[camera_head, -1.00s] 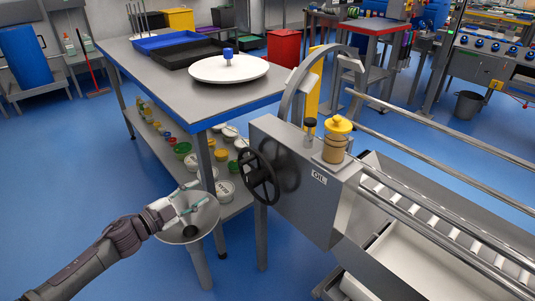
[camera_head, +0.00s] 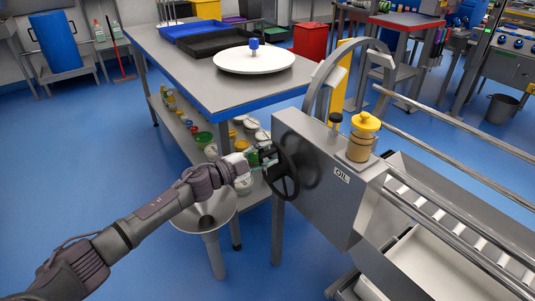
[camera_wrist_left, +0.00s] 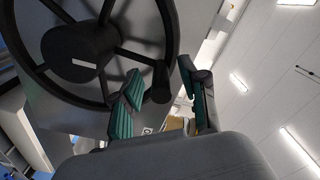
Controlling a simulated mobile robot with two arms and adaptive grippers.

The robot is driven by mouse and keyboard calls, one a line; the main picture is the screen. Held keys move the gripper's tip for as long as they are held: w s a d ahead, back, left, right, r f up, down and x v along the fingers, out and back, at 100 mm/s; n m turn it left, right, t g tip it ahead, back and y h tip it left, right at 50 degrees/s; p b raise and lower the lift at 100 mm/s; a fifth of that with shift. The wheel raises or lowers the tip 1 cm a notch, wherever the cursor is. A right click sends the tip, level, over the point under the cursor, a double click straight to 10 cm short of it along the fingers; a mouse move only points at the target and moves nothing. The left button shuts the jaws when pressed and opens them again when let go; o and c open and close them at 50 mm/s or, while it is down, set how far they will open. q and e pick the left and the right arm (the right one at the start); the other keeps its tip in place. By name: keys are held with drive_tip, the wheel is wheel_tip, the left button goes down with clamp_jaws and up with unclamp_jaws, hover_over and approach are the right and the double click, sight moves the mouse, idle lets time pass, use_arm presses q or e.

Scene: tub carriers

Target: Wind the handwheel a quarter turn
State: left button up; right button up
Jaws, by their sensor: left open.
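The black handwheel (camera_head: 283,174) is mounted on the left face of the grey machine housing marked OIL. In the left wrist view the handwheel (camera_wrist_left: 127,52) shows its rim, spokes and thick hub, with a black handle knob (camera_wrist_left: 160,82) standing out near its rim. My left gripper (camera_head: 268,157) is at the near left side of the wheel. In the left wrist view its green-padded fingers (camera_wrist_left: 158,100) are open, one on either side of the handle's lower end. Whether they touch the handle I cannot tell. My right gripper is not in view.
A grey funnel stand (camera_head: 205,212) is below my left arm. A table (camera_head: 215,88) with a white turntable (camera_head: 253,60) stands behind, with tubs on its lower shelf. The grey housing (camera_head: 318,180) carries a yellow-capped oil pot (camera_head: 361,140). Blue floor is clear at the left.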

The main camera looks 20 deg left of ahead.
use_arm(q)
drive_tip(key=shift+w+d, duration=0.2)
drive_tip(key=shift+w, duration=0.05)
clamp_jaws()
drive_tip(key=shift+a, duration=0.1)
idle(0.4)
drive_tip(key=shift+w+a+n, duration=0.1)
drive_tip(key=shift+n, duration=0.2)
